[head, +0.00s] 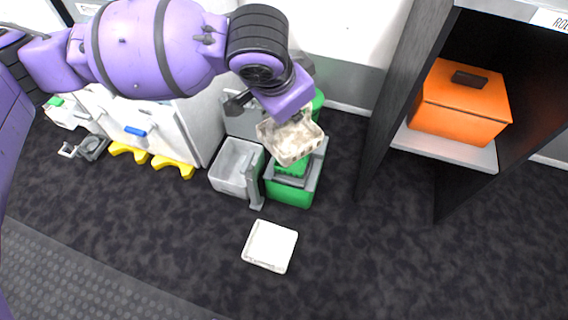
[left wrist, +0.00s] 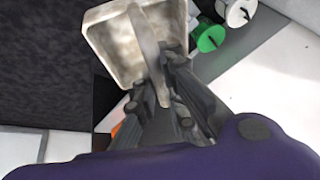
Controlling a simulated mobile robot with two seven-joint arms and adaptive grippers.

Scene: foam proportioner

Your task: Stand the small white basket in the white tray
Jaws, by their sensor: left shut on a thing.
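The small white basket (head: 290,138) hangs in the air from my left gripper (head: 283,112), tilted, in front of the green and grey bin. In the left wrist view the basket (left wrist: 108,38) is at the top, with a pale bar running down between the fingers of my left gripper (left wrist: 165,88). The gripper is shut on that bar, which looks like the basket's handle. The white tray (head: 270,246) lies flat and empty on the dark floor, below the basket in the picture and apart from it. My right gripper is not in view.
A grey-white bin (head: 230,168) and a green bin (head: 292,192) stand behind the tray. A dark shelf (head: 388,95) at the right holds an orange box (head: 462,103). A white cabinet (head: 185,125) with yellow feet stands at the left. The floor around the tray is clear.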

